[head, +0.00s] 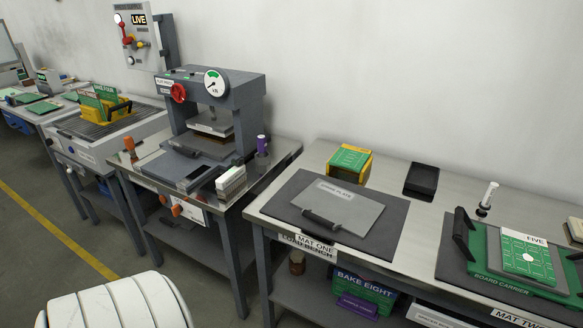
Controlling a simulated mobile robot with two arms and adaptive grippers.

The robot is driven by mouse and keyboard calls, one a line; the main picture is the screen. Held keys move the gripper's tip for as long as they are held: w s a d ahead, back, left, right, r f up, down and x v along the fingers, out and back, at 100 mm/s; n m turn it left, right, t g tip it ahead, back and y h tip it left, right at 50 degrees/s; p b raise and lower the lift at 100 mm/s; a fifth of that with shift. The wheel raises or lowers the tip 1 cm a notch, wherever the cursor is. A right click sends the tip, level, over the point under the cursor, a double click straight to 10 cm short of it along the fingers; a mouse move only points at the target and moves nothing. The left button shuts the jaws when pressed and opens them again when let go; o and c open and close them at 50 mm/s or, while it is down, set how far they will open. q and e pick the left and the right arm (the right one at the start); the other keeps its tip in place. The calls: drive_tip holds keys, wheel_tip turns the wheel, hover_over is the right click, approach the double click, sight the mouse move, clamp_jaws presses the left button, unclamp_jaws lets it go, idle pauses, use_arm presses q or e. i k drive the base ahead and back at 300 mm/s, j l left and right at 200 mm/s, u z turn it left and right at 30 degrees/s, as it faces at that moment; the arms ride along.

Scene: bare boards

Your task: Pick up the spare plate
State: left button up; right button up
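The spare plate (352,208) is a flat grey metal plate with a white label at its far edge and a black bar handle (321,219) on its near left side. It lies flat on a dark grey mat (294,190) at the left end of the load bench (402,242). Nothing lies on top of it. Neither of my grippers is in view.
Behind the mat sit a yellow box with green boards (349,160) and a black block (422,180). To the right, the green board carrier (482,262) lies on a second dark mat. A press (218,110) stands on the bench to the left, across a narrow gap.

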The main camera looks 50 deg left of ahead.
sight(330, 206)
drive_tip(key=j+u, duration=0.2)
drive_tip(key=u, duration=0.95)
drive_tip(key=z, duration=1.25)
drive_tip(key=u, duration=1.25)
